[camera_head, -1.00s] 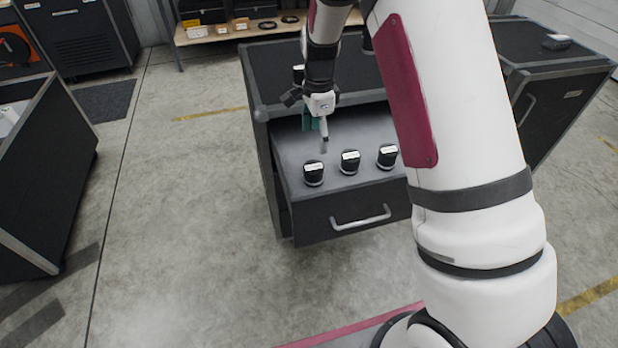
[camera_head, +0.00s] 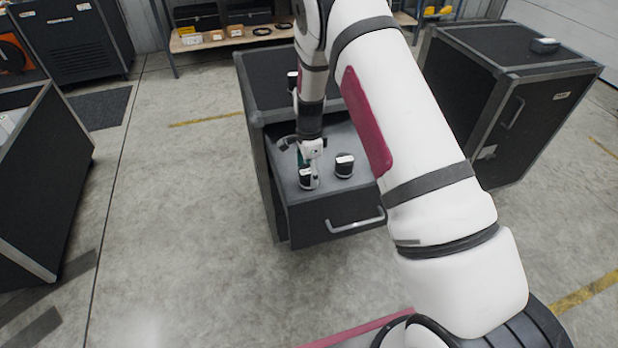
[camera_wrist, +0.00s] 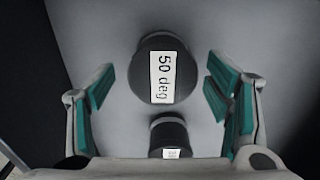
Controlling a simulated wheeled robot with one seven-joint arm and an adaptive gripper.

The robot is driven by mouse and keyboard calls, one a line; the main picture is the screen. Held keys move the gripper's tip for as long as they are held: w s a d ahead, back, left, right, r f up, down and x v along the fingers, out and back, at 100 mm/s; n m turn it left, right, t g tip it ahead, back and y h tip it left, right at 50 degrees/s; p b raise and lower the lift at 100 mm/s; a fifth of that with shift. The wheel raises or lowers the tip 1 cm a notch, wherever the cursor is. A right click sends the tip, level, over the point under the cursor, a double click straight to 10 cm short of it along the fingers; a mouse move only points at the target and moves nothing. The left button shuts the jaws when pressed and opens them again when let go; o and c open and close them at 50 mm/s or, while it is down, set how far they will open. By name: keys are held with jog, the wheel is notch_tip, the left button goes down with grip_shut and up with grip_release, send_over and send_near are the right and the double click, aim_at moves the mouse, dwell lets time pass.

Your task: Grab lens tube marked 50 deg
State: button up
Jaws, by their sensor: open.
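A black lens tube with a white label reading "50 deg" (camera_wrist: 163,72) shows in the wrist view, between the two spread teal-padded fingers of my gripper (camera_wrist: 160,92), with gaps on both sides. A second, smaller-looking dark tube (camera_wrist: 168,136) with a small white label lies below it in that view, its text too small to read. In the head view my gripper (camera_head: 309,162) is low over the leftmost tube (camera_head: 306,179) at the drawer's front. Another white-labelled tube (camera_head: 344,166) stands to its right. My arm hides the drawer's right part.
The tubes stand in a pulled-out grey drawer (camera_head: 300,216) with a handle (camera_head: 356,222). A dark cabinet (camera_head: 475,95) stands to the right and a dark bin (camera_head: 45,190) to the left. The floor between bin and drawer is clear.

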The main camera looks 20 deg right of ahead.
aim_at(309, 171)
jog(key=shift+w+f, duration=0.15)
jog(key=shift+f, duration=1.4)
jog(key=c, duration=1.5)
